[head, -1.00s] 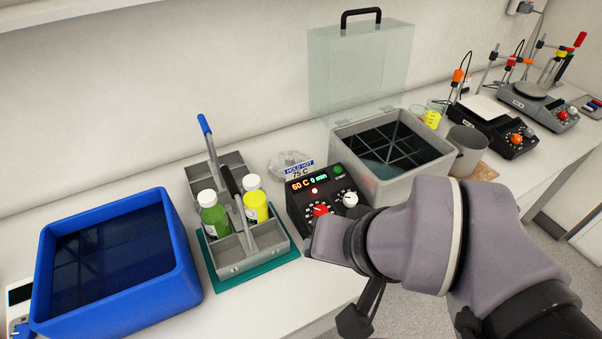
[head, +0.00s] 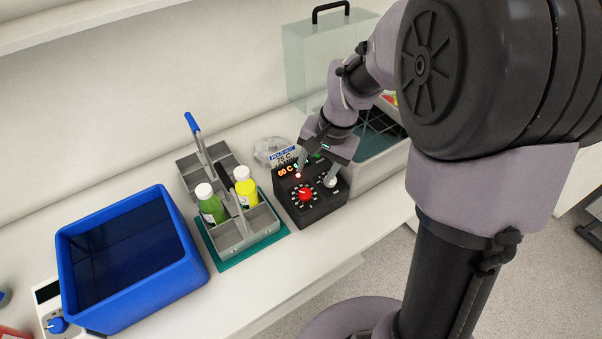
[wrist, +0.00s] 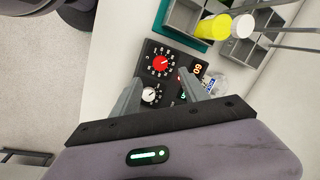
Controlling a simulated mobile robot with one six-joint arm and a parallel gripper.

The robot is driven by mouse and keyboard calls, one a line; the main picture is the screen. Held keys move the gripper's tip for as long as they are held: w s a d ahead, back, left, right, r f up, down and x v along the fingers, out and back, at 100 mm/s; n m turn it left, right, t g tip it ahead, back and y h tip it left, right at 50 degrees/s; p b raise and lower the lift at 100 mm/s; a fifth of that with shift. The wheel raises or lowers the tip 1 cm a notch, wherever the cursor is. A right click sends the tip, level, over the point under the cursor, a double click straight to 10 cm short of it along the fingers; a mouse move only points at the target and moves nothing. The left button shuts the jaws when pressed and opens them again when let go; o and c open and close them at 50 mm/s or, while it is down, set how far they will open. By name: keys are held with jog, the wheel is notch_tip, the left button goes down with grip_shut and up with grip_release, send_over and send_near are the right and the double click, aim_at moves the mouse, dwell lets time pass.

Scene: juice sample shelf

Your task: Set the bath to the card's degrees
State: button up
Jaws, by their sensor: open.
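My gripper (head: 315,171) is open and empty, pointing down over the box. In the wrist view, the pale dial (wrist: 150,95) shows between my fingers and the red dial (wrist: 161,64) lies just beyond the fingertips. I cannot tell whether a finger touches a dial.
A grey bottle carrier (head: 234,243) with a green bottle (head: 211,208) and a yellow bottle (head: 246,188) stands close on the left, on a teal mat (head: 278,236). A blue tub (head: 197,277) is farther left. The clear lid (head: 303,65) stands upright behind the bath.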

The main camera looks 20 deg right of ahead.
aim_at(305, 194)
jog(key=b+x, duration=0.2)
jog(key=x, duration=0.7)
jog(key=shift+f, duration=0.4)
grip_shut()
